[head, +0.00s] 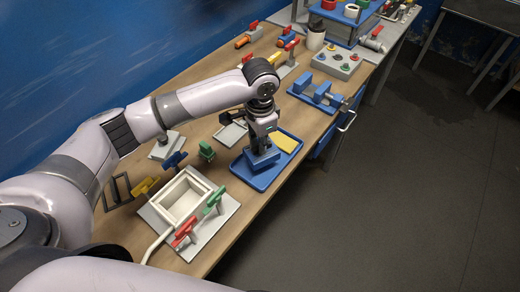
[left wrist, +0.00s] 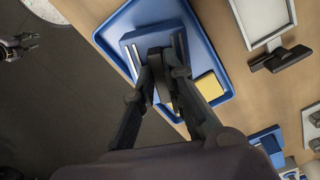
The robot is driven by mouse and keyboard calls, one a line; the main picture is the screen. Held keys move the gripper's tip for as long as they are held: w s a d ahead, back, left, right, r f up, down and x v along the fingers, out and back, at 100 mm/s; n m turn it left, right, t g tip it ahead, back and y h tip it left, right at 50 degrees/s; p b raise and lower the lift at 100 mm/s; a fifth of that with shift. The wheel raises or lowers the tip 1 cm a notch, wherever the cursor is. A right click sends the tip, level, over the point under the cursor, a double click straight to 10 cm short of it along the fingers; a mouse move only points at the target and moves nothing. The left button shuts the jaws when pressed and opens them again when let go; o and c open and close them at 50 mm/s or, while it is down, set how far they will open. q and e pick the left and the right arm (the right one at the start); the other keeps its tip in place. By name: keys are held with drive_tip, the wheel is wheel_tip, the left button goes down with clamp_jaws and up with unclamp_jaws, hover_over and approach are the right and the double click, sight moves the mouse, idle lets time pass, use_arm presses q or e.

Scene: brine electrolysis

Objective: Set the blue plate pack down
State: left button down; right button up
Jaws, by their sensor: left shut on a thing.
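The blue plate pack (head: 262,160) is a blue block with pale strips along its edges in the left wrist view (left wrist: 134,50). My left gripper (head: 262,143) points down and is shut on the pack's middle. The pack is over the left part of the blue tray (head: 258,184), inside its rim as seen from above. I cannot tell whether its underside touches the tray floor. The tray also shows in the left wrist view (left wrist: 107,33). My right gripper (left wrist: 27,43) shows small at the left wrist view's edge, fingers apart, empty, over the floor.
A yellow pad (head: 285,143) lies in the tray, right of the pack. A white open basin (head: 184,198) with red and green clamps stands at the front left. A blue vise-like fixture (head: 318,94) and a grey button box (head: 338,63) stand farther back. A pale shallow tray (head: 230,134) lies behind.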

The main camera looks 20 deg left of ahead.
use_arm(q)
wheel_tip(320, 180, down, 3)
drive_tip(key=shift+r, duration=0.15)
drive_tip(key=shift+f, duration=0.45)
use_arm(e)
drive_tip(key=shift+s+a+r, duration=0.1)
drive_tip(key=shift+s+a, duration=0.1)
drive_tip(key=shift+s, duration=0.35)
drive_tip(key=shift+s+a+r, duration=0.1)
drive_tip(key=shift+s+a, duration=0.05)
drive_tip(key=shift+s, duration=0.35)
use_arm(q)
drive_tip(key=c, duration=2.1)
unclamp_jaws()
drive_tip(key=shift+f, duration=0.15)
drive_tip(key=o, duration=0.4)
drive_tip(key=shift+o, duration=0.2)
use_arm(e)
drive_tip(key=shift+w+d, duration=0.25)
drive_tip(key=shift+w, duration=0.05)
